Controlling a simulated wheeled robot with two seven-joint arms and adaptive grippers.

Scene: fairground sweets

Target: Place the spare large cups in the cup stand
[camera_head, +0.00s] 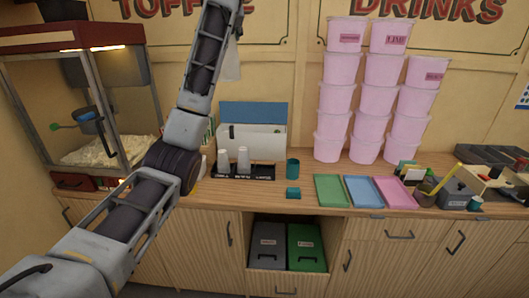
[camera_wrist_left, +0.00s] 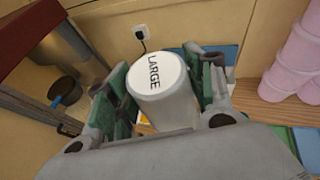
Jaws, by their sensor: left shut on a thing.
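My left gripper (camera_wrist_left: 163,88) is shut on a white large cup (camera_wrist_left: 168,106), seen in the left wrist view with the word LARGE on its round end. The cup sits between the two green-lined fingers. In the head view my left arm rises to the top of the picture, and its gripper is hard to make out there. The black cup stand (camera_head: 262,172) is on the counter, with white cups (camera_head: 243,160) standing upside down at it. My right gripper is not in view.
A popcorn machine (camera_head: 110,110) stands at the left. A blue and white box (camera_head: 258,140) is behind the stand, a teal cup (camera_head: 293,168) to its right. Green, blue and pink trays (camera_head: 329,191) and tall stacks of pink tubs (camera_head: 333,125) are further right.

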